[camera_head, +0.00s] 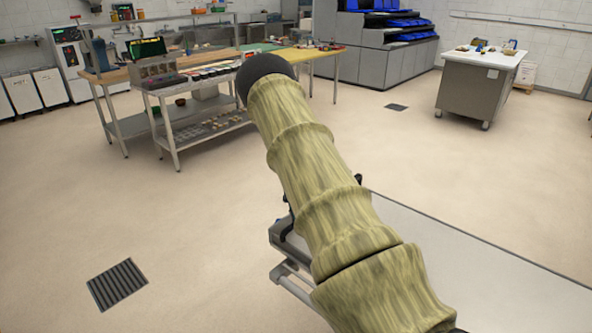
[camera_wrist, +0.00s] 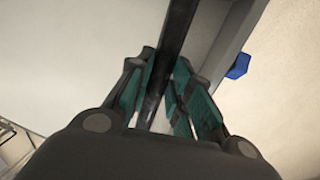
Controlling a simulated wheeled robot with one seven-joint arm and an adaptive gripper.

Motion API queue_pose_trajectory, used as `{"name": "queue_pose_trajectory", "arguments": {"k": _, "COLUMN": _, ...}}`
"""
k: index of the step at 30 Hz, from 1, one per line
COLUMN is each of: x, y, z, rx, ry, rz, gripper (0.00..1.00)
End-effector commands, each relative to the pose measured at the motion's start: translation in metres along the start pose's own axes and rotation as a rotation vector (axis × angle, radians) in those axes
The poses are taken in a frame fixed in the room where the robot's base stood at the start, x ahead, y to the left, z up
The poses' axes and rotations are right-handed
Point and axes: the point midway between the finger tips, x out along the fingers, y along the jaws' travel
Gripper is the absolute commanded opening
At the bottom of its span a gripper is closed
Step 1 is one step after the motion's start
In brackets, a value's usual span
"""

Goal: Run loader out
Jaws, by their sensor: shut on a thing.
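The loader (camera_head: 480,252) shows in the head view as a long, flat, pale panel with a grey frame at the lower right. My arm covers part of its near left end. A dark bar (camera_wrist: 177,32), which looks like the loader's handle, runs between the fingers in the wrist view. My gripper (camera_wrist: 165,72) is shut on this bar, with teal pads on both sides of it. In the head view my arm hides the gripper. A pale surface, probably the loader's panel (camera_wrist: 85,50), lies beyond the bar in the wrist view.
A steel cart (camera_head: 200,125) with trays stands at the back left, beside a wood-topped table (camera_head: 115,75). A white-topped counter (camera_head: 480,58) stands at the back right. A floor drain (camera_head: 117,284) lies at the lower left. The floor between is clear. A small blue part (camera_wrist: 238,66) shows at right.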

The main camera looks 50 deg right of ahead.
Motion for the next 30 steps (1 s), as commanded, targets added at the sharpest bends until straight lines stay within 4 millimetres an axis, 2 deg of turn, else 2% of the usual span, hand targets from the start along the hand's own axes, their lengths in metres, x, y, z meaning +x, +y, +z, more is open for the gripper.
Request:
{"name": "queue_pose_trajectory", "arguments": {"k": 8, "x": -0.006, "y": -0.007, "z": -0.002, "rx": -0.002, "ry": 0.011, "rz": -0.015, "gripper": 0.00}}
{"name": "queue_pose_trajectory", "arguments": {"k": 9, "x": -0.006, "y": -0.007, "z": -0.002, "rx": -0.002, "ry": 0.011, "rz": -0.015, "gripper": 0.26}}
{"name": "queue_pose_trajectory", "arguments": {"k": 12, "x": -0.005, "y": -0.007, "z": -0.002, "rx": -0.002, "ry": 0.010, "rz": -0.013, "gripper": 0.42}}
{"name": "queue_pose_trajectory", "arguments": {"k": 23, "x": -0.005, "y": -0.004, "z": -0.001, "rx": -0.002, "ry": 0.005, "rz": -0.007, "gripper": 0.42}}
{"name": "queue_pose_trajectory", "arguments": {"k": 26, "x": -0.013, "y": -0.004, "z": -0.001, "rx": -0.002, "ry": 0.005, "rz": -0.008, "gripper": 0.42}}
{"name": "queue_pose_trajectory", "arguments": {"k": 30, "x": -0.034, "y": -0.005, "z": 0.000, "rx": -0.002, "ry": 0.005, "rz": -0.009, "gripper": 0.42}}
